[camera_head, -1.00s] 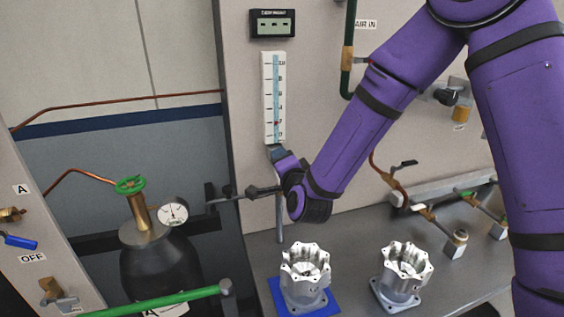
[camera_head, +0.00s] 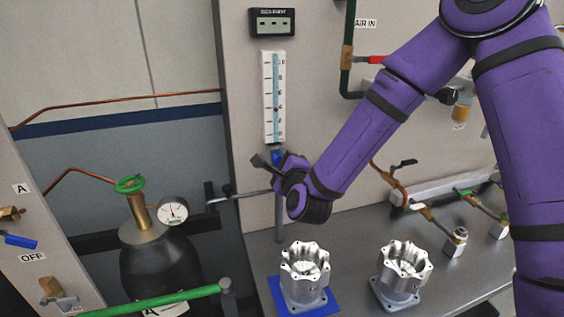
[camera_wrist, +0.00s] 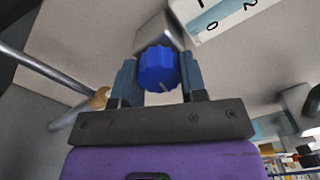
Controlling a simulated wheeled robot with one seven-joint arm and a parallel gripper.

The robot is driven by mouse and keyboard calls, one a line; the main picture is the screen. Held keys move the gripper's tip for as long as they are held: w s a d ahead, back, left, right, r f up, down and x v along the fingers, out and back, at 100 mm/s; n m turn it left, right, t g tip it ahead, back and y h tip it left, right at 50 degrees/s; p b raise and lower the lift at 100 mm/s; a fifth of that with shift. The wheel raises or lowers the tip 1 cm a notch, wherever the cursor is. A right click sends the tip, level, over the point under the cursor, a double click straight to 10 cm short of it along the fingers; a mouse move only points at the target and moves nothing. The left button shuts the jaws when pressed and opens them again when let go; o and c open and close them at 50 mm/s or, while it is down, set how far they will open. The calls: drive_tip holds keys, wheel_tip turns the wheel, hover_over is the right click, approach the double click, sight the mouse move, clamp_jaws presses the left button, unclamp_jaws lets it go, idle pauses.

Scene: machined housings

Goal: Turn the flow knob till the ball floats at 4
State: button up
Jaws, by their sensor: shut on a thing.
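The flowmeter (camera_head: 267,98) is a white upright scale with a pale blue tube, fixed to the panel in the head view. Its small red ball (camera_head: 276,109) floats level with about the 4 mark, as near as I can read the small figures. The blue flow knob (camera_head: 277,157) is just below the tube. The wrist view shows the knob (camera_wrist: 158,70) between the two fingers of my gripper (camera_wrist: 158,80), which is shut on it. A pale line marks the knob's front. The lower end of the scale shows above the knob in the wrist view.
Two machined housings (camera_head: 305,270) (camera_head: 403,268) stand on the grey bench below, the left one on a blue mat (camera_head: 331,300). A metal pipe runs down under the knob. A dark gas cylinder (camera_head: 160,262) with a gauge (camera_head: 173,211) stands at left.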

drive_tip(key=shift+f+m, duration=0.1)
drive_tip(key=shift+m, duration=0.5)
drive_tip(key=o, duration=0.9)
drive_tip(key=shift+o, duration=0.2)
